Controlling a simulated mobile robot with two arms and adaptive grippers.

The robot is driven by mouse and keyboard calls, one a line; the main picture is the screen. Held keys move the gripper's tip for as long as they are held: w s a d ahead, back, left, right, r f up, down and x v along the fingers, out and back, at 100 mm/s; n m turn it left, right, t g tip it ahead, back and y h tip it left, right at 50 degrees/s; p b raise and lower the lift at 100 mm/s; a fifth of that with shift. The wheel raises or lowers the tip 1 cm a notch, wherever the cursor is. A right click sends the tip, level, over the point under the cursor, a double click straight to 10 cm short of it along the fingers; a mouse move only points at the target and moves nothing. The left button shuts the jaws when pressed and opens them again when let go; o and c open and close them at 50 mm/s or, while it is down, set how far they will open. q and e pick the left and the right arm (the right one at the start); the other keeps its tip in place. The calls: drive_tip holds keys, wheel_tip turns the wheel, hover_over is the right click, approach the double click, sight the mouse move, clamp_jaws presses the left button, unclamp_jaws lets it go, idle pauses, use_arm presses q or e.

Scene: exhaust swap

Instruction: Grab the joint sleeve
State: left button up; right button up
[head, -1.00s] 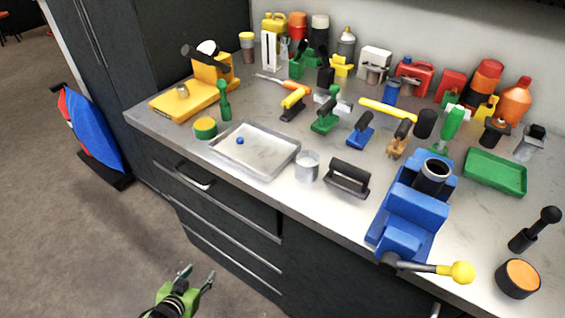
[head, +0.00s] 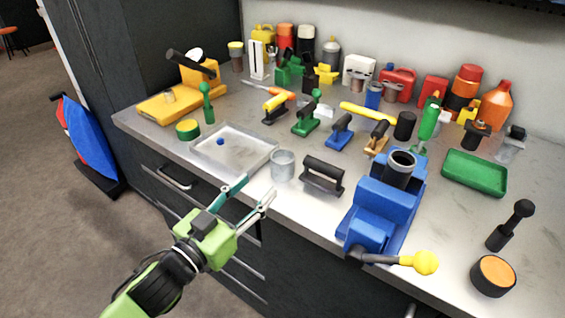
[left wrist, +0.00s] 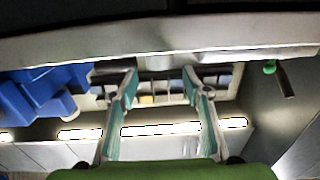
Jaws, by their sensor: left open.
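A short grey metal cylinder, which looks like the joint sleeve (head: 283,165), stands upright on the bench near its front edge, between the metal tray and a black-handled tool. My left gripper (head: 258,188) is open and empty, in front of the bench edge, with its fingertips just left of and nearer than the cylinder. In the left wrist view, the open fingers (left wrist: 160,72) point toward the bench edge; a grey rounded shape shows between and beyond the tips, too unclear to be sure of. My right gripper is not in view.
The metal tray (head: 212,158) with a small blue ball lies left of the cylinder. The black-handled tool (head: 322,176) and the blue vise (head: 385,210) holding a dark pipe stand to the right. Several tools and bottles fill the back. The bench front drops to drawers.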

sight(276, 168)
use_arm(q)
drive_tip(key=x, duration=0.3)
drive_tip(key=shift+w+d, duration=0.1)
drive_tip(key=shift+w, duration=0.1)
drive_tip(key=shift+w+d+r+p, duration=0.25)
drive_tip(key=shift+w+d+p, duration=0.1)
drive_tip(key=shift+w, duration=0.1)
drive_tip(key=p+x, duration=0.1)
drive_tip(key=x, duration=0.2)
drive_tip(key=shift+w+d+r, duration=0.2)
drive_tip(key=shift+d, duration=0.05)
drive_tip(key=shift+w+d+f, duration=0.1)
drive_tip(key=shift+w+d, duration=0.1)
drive_tip(key=shift+w, duration=0.05)
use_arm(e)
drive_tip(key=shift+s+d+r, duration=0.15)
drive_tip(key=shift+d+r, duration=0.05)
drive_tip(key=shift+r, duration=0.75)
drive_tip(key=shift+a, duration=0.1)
use_arm(q)
drive_tip(key=c, duration=0.9)
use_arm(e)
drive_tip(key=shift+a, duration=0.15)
